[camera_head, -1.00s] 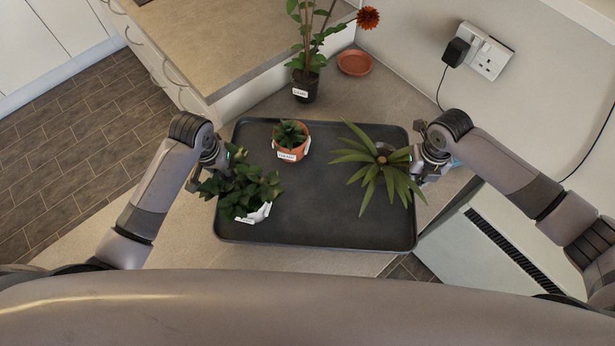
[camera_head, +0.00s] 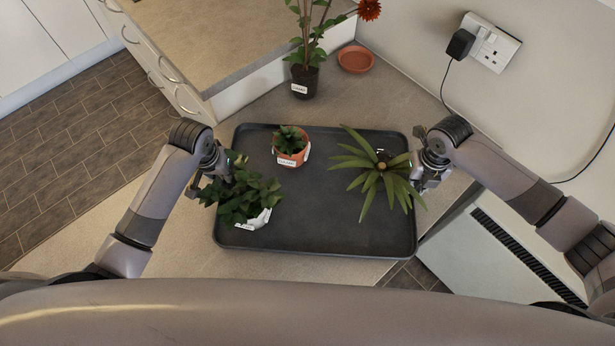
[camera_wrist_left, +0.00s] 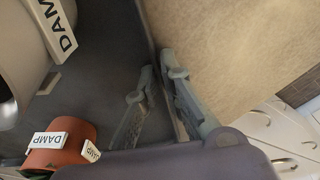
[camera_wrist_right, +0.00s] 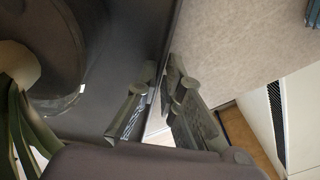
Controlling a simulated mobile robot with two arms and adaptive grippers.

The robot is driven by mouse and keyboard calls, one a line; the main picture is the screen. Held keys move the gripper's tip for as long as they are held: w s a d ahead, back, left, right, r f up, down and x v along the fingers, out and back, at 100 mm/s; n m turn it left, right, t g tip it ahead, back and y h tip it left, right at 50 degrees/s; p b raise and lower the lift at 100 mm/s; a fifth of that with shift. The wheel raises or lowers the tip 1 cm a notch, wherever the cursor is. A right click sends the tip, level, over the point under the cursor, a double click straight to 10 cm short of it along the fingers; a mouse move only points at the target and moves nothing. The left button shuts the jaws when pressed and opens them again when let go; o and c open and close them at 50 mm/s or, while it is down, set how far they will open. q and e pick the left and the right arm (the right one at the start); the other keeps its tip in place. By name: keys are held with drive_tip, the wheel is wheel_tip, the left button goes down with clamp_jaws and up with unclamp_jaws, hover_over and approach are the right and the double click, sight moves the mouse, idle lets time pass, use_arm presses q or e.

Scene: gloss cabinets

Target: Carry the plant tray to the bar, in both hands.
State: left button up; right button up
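The dark plant tray (camera_head: 330,225) is level over the counter. I cannot tell whether it touches the counter. It carries a leafy plant in a white pot (camera_head: 256,221) at the left, a small plant in a terracotta pot (camera_head: 291,157) at the back, and a spiky plant (camera_head: 375,178) at the right. My left gripper (camera_head: 212,190) has its fingers either side of the left rim (camera_wrist_left: 152,45), closed on it. My right gripper (camera_head: 420,183) is closed the same way on the right rim (camera_wrist_right: 167,45). Leaves partly hide the left fingers in the head view.
A red-flowered plant in a black pot (camera_head: 305,82) and an empty terracotta saucer (camera_head: 356,60) stand behind the tray. A wall socket with a plug (camera_head: 484,45) and cord is at the right. A white heater (camera_head: 480,250) is at lower right; open floor (camera_head: 70,140) lies left.

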use_arm(q)
drive_tip(key=o, duration=0.3)
drive_tip(key=shift+r, duration=0.1)
use_arm(e)
drive_tip(key=o, duration=0.3)
drive_tip(key=shift+r, duration=0.1)
use_arm(q)
drive_tip(key=shift+o, duration=0.2)
use_arm(e)
drive_tip(key=shift+o, duration=0.2)
drive_tip(key=shift+r, duration=0.15)
use_arm(q)
wheel_tip(320, 180, up, 12)
drive_tip(key=s, duration=0.1)
drive_tip(key=shift+s, duration=0.4)
use_arm(e)
wheel_tip(320, 180, up, 12)
